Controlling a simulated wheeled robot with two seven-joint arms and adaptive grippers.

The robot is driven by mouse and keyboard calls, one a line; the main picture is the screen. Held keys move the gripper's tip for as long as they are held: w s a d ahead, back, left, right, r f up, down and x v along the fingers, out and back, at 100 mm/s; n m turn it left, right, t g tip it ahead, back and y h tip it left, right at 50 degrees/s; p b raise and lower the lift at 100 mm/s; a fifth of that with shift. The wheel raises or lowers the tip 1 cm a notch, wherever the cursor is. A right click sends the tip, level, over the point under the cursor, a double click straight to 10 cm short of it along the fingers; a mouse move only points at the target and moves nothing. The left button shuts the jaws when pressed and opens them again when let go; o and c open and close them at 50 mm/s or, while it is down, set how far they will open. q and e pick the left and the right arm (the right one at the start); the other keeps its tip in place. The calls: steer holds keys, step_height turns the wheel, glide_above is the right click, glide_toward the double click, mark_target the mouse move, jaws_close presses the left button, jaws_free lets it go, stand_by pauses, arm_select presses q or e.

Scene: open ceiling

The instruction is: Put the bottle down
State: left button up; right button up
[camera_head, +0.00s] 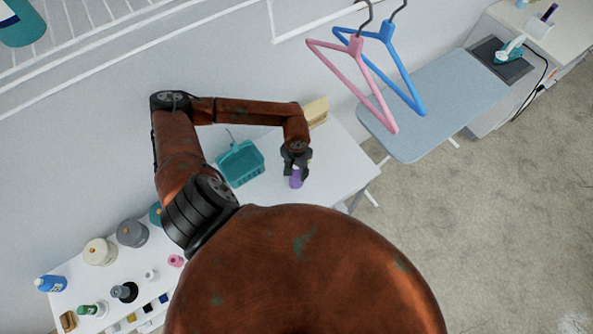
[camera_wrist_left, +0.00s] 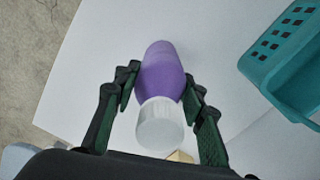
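The bottle is purple with a white cap. In the head view the purple bottle (camera_head: 296,179) is at my left gripper (camera_head: 296,168), over the right part of the white table (camera_head: 335,170). In the left wrist view the bottle (camera_wrist_left: 162,75) lies between the two fingers of my left gripper (camera_wrist_left: 160,85), its white cap towards the camera. The fingers close in on both sides of the bottle. Whether its base touches the table cannot be told. My right gripper is not in view.
A teal basket (camera_head: 240,163) stands on the table left of the bottle; it also shows in the left wrist view (camera_wrist_left: 285,60). A tan box (camera_head: 315,111) is behind my gripper. Pink (camera_head: 356,45) and blue (camera_head: 386,32) hangers hang near an ironing board (camera_head: 435,105).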

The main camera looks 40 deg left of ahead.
arm_select(q)
steer(key=o, duration=0.4)
